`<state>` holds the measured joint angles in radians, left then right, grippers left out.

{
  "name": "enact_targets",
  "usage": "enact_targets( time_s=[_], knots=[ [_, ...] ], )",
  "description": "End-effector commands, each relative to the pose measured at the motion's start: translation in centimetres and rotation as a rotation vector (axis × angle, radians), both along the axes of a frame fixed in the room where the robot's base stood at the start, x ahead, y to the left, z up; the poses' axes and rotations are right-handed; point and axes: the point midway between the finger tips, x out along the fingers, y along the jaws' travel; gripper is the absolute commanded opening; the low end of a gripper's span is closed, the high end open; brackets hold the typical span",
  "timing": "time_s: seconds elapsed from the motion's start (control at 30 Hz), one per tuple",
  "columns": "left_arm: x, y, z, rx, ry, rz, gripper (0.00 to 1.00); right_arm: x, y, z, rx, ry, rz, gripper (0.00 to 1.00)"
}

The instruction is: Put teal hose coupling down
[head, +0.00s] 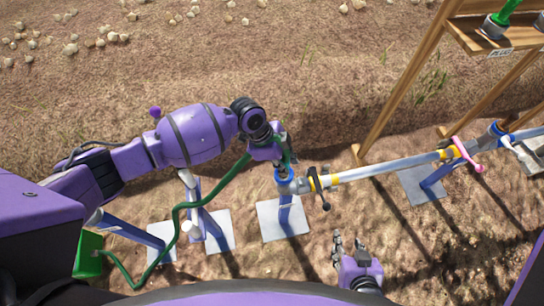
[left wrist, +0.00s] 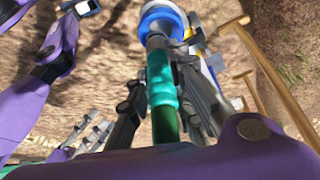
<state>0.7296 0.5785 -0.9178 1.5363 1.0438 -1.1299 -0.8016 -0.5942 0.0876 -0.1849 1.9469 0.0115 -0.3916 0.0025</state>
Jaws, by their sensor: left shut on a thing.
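The teal hose coupling (left wrist: 161,78) is a short teal sleeve on the end of a green hose (head: 184,206). My left gripper (head: 283,152) is shut on it, with a finger on each side in the left wrist view. The coupling points at a blue ring fitting (left wrist: 163,20) at the left end of the pipe, and this fitting also shows in the head view (head: 286,182). I cannot tell whether they are joined. In the head view the gripper mostly hides the coupling. My right gripper (head: 349,244) is open and empty, low in front of the pipe.
A pipe (head: 385,171) with yellow bands and a dark valve handle (head: 325,195) runs right on blue stands with pale baseplates (head: 270,222). A pink handle (head: 466,154) is farther right. A green box (head: 88,254) stands lower left. A wooden rack (head: 414,65) stands at the right.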

Motion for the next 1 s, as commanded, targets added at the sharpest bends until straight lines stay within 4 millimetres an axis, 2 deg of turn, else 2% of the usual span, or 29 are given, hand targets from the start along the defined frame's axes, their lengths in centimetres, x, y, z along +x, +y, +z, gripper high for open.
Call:
enact_targets(
  time_s=[0.07, 0.3, 0.8, 0.83, 0.93, 1.0],
  knots=[
    [1.0, -0.2, -0.2, -0.002, -0.008, 0.000, 0.00, 0.0, -0.1, 0.0, -0.001, 0.000, -0.001, 0.40],
    [1.1, -0.2, -2.9, -0.002, -0.010, -0.001, 0.00, 0.4, -0.1, 0.5, -0.001, -0.010, -0.001, 0.40],
    [0.9, -0.1, -4.1, -0.001, -0.006, -0.002, 0.00, -1.1, -0.2, -0.6, -0.002, 0.019, -0.004, 0.40],
    [0.9, -0.1, -4.0, 0.000, -0.007, -0.001, 0.23, -1.0, -0.2, -0.5, -0.003, 0.016, -0.005, 0.40],
    [1.0, -0.1, -3.9, -0.001, -0.008, -0.002, 0.36, -0.9, -0.3, -0.4, -0.003, 0.014, -0.004, 0.40],
    [1.0, -0.1, -3.9, -0.001, -0.008, -0.002, 0.39, -0.8, -0.2, -0.3, -0.003, 0.011, -0.004, 0.40]
  ],
)
